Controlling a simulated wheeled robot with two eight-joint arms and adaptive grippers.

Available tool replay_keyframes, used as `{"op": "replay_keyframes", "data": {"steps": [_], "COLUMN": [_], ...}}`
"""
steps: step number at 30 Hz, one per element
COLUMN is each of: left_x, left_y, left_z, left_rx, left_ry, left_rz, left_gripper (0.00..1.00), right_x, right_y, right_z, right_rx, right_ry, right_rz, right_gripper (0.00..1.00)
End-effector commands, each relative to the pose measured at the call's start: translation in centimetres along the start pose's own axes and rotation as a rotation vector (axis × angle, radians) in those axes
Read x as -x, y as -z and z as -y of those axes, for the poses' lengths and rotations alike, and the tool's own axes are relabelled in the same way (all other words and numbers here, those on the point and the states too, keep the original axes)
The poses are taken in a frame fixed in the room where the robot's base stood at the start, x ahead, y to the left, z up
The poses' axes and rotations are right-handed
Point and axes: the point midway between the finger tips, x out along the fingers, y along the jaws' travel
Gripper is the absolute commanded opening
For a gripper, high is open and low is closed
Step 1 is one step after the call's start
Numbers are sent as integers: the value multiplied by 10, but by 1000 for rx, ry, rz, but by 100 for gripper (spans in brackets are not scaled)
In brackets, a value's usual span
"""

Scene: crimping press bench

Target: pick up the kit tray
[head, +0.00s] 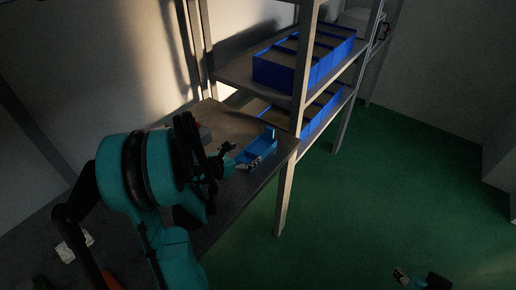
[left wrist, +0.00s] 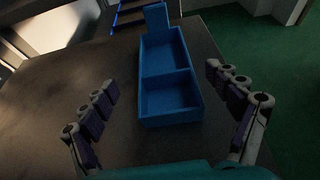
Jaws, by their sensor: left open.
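The kit tray (head: 262,147) is a blue open box on the dark bench top, near the bench's right edge. In the left wrist view the kit tray (left wrist: 172,117) shows two empty compartments with a divider and an upright tab at its far end. My left gripper (head: 239,156) is open at the tray's near end. In the left wrist view the left gripper (left wrist: 160,78) has one finger on each side of the tray, with a visible gap on both sides. Part of my right gripper (head: 402,275) shows at the bottom right, far from the tray.
A shelf rack with blue bins (head: 285,70) stands behind the bench, and its front post (head: 291,165) rises close to the tray's right. The bench top (head: 228,115) is mostly bare beyond the tray. The green floor (head: 400,180) is open at right.

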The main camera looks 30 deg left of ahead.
Motion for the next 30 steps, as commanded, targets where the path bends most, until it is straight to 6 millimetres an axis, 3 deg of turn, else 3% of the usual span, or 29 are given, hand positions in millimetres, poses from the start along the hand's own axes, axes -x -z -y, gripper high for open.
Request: {"op": "replay_keyframes", "data": {"steps": [17,24,26,30], "left_x": [-71,-75,-75,-75], "left_y": [1,-1,-1,-1], "left_z": [6,5,6,6], "left_rx": [-9,-6,-6,-6], "left_ry": [5,2,2,2], "left_rz": [-7,-6,-6,-6], "left_gripper": [89,89,78,41], "right_x": [-21,-21,-21,-21], "right_y": [-15,-15,-15,-15], "right_z": [0,0,0,0], "right_rx": [0,0,0,0], "right_ry": [0,0,0,0], "right_rz": [0,0,0,0], "right_gripper": [40,40,40,40]}}
